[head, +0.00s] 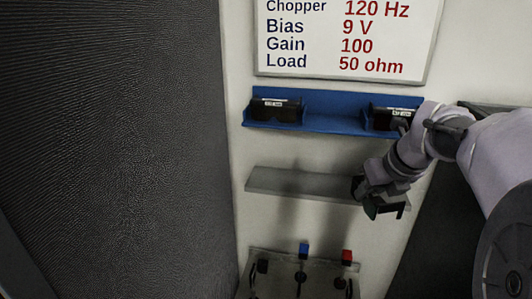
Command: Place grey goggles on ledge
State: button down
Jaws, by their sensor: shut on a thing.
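My gripper (383,207) is at the right end of a grey ledge (295,183) on the wall, in front of it or just past its end. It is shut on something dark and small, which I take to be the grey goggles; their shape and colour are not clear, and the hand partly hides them. I cannot tell whether they touch the ledge. Above is a blue rack (335,124) with dark goggles in its left part (275,110) and another dark pair in its right part (382,119), partly covered by my arm. Both carry white labels.
A whiteboard (345,38) with printed settings hangs above the rack. Below the grey ledge is a panel (320,267) with several upright pieces, including blue-topped (303,250) and red-topped (347,256) ones. A dark perforated panel (120,150) fills the left. The grey ledge's left and middle look bare.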

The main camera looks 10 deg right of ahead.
aim_at(359, 178)
jog(key=w, duration=0.3)
jog(key=shift+w+a+r, duration=0.1)
jog(key=shift+w, duration=0.05)
jog(key=w, duration=0.3)
jog(key=shift+w, duration=0.1)
jog(key=shift+f, duration=0.95)
jog(key=shift+s+r, duration=0.2)
jog(key=shift+f, duration=0.1)
jog(key=c, duration=1.3)
grip_release()
jog(key=shift+w+f, duration=0.1)
jog(key=shift+o, duration=0.2)
